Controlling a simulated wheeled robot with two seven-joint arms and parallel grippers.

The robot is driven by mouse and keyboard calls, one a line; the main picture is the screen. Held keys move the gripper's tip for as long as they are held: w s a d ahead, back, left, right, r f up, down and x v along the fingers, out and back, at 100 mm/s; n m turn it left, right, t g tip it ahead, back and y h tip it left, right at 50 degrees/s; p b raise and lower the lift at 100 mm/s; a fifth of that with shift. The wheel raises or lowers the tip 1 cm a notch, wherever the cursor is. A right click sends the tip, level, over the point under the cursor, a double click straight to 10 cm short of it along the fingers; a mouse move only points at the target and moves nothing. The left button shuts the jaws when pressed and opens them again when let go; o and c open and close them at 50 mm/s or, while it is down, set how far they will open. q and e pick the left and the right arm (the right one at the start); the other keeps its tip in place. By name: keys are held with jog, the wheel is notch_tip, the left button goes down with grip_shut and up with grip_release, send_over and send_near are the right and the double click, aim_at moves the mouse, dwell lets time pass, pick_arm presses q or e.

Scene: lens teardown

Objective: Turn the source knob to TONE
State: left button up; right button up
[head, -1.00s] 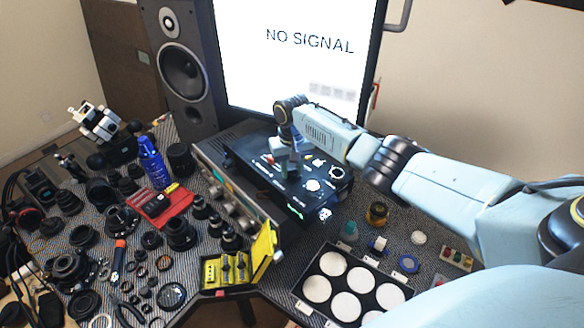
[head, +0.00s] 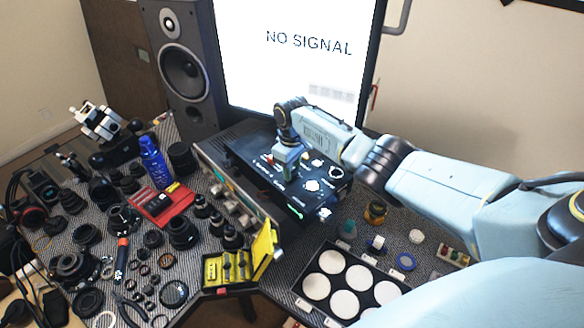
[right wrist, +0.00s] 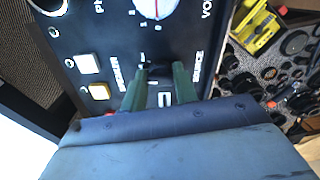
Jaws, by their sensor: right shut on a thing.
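The black box (head: 262,172) with knobs and printed labels stands in front of the big screen. My right gripper (head: 284,172) points down onto its top panel. In the right wrist view my right gripper (right wrist: 159,76) is shut on a small dark knob (right wrist: 158,70), the source knob, beside the printed word SOURCE. The fingers hide most of the knob, and I cannot tell where its pointer stands. The screen (head: 290,75) reads NO SIGNAL. My left gripper is not in view.
In the right wrist view, a white knob with a red mark (right wrist: 155,8) and two pale square buttons (right wrist: 88,64) are near the fingers. An open yellow case (head: 262,250), lens parts and a tray of white discs (head: 367,277) crowd the bench around the box.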

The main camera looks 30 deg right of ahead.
dwell(0.3)
jog(key=o, duration=0.9)
jog(key=shift+o, duration=0.2)
notch_tip(320, 180, up, 14)
jog(key=shift+f, duration=0.25)
